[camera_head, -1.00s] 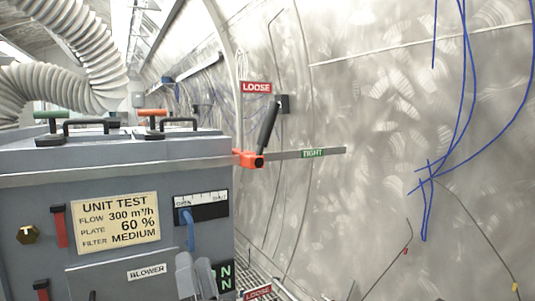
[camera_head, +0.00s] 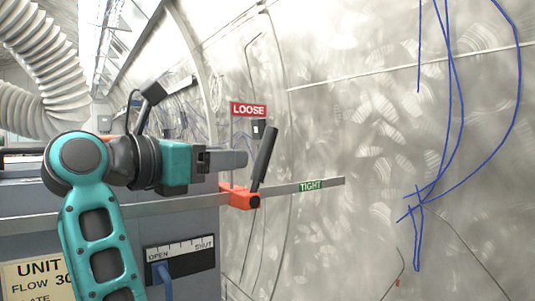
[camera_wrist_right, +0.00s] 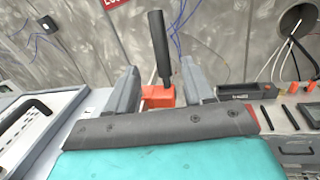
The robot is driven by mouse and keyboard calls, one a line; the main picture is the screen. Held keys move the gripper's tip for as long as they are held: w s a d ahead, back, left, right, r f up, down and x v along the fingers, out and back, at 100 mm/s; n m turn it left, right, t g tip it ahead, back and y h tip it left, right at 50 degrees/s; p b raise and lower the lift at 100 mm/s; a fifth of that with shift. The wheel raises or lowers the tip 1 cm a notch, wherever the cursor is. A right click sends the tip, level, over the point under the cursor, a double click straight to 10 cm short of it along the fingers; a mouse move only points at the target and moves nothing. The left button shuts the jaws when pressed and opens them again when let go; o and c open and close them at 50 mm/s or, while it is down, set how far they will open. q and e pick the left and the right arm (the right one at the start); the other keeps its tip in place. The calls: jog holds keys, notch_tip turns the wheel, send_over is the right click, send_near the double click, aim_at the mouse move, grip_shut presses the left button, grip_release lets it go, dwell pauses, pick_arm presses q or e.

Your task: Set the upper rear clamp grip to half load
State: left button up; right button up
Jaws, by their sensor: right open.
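My right gripper (camera_head: 240,158) is open, just left of the handle in the head view. In the right wrist view, the handle (camera_wrist_right: 158,45) and the orange body (camera_wrist_right: 158,97) show between and beyond the spread fingers (camera_wrist_right: 159,75), with gaps on both sides. My left gripper is out of view.
A grey cabinet with an OPEN–SHUT slider panel (camera_head: 180,258) stands at the lower left, partly hidden by my right arm. A ribbed white hose (camera_head: 45,80) hangs above it. The curved metal wall (camera_head: 340,130) is behind the clamp. Space right of the handle is open.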

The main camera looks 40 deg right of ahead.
aim_at(265, 154)
jog(key=d+p, duration=0.1)
jog(key=d, duration=1.1)
jog(key=shift+w, duration=0.4)
jog(key=shift+a, duration=0.1)
grip_shut()
